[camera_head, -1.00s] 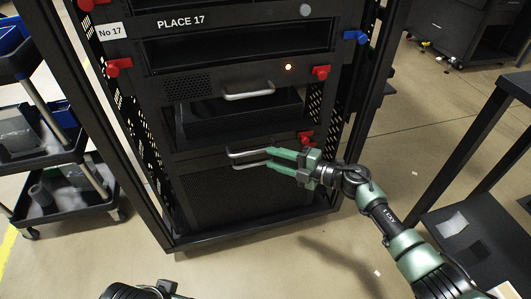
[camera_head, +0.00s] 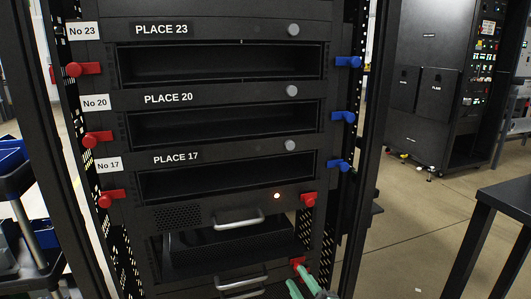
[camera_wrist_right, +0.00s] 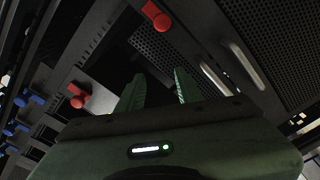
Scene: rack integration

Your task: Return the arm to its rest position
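My right gripper (camera_head: 300,290) shows at the bottom edge of the head view, its green fingers just below a red latch (camera_head: 297,263) and right of the lower silver handle (camera_head: 242,282). In the right wrist view its two green fingers (camera_wrist_right: 160,88) stand apart with nothing between them, so it is open and empty. The rest of the right arm is below the head view. My left gripper is in neither view.
A black rack (camera_head: 230,93) stands in front, with empty slots labelled PLACE 23, 20 and 17, red and blue latches, and an upper silver handle (camera_head: 238,220). A black table (camera_head: 508,200) is at the right, a cart (camera_head: 20,195) at the left. Floor between rack and table is clear.

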